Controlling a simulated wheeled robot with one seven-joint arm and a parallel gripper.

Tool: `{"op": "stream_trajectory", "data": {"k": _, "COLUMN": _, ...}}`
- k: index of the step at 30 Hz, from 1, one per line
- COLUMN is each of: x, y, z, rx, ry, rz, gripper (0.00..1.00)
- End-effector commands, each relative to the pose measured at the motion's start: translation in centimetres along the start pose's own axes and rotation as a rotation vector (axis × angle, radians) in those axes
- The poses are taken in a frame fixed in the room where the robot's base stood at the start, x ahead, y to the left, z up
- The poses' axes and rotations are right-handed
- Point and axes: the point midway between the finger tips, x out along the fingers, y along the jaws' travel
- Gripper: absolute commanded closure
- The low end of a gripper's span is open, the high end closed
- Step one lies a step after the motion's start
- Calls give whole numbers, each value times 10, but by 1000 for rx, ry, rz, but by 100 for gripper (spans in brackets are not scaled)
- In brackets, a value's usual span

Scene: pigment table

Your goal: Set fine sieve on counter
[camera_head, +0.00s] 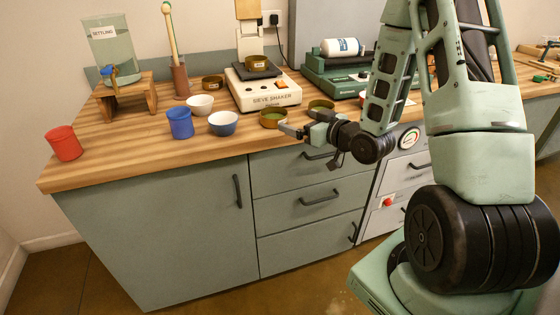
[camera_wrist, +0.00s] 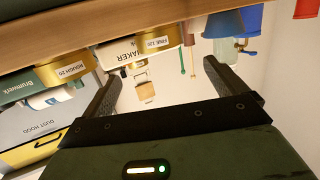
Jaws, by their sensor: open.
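The fine sieve is a shallow brass ring, labelled FINE 120 in the wrist view (camera_wrist: 158,42); that view is upside down. It appears to be the brass ring (camera_head: 272,118) near the counter's front edge in the head view, with green inside. My gripper (camera_head: 298,122) is open at the front edge, just right of that ring. In the wrist view its two black fingers (camera_wrist: 160,72) are spread with nothing between them, and the sieve lies beyond the tips. The wooden counter (camera_head: 120,150) carries it.
A rough sieve (camera_wrist: 66,72) stands close by, seemingly the ring (camera_head: 321,105) right of my gripper. Blue cup (camera_head: 180,122), bowls (camera_head: 222,123), the sieve shaker (camera_head: 264,92) and another brass ring (camera_head: 213,82) stand around.

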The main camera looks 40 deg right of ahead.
Motion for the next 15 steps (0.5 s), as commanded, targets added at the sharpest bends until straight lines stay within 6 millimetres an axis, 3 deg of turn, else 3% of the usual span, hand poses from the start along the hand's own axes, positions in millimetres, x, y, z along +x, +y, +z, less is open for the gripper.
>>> {"op": "stream_trajectory", "data": {"k": 5, "x": 11, "y": -24, "z": 0, "rx": -25, "ry": -74, "rz": -39, "gripper": 3}}
{"op": "stream_trajectory", "data": {"k": 10, "x": 25, "y": -96, "z": 3, "rx": -94, "ry": -309, "rz": -130, "gripper": 3}}
{"op": "stream_trajectory", "data": {"k": 15, "x": 3, "y": -179, "z": 8, "rx": -167, "ry": -590, "rz": -215, "gripper": 3}}
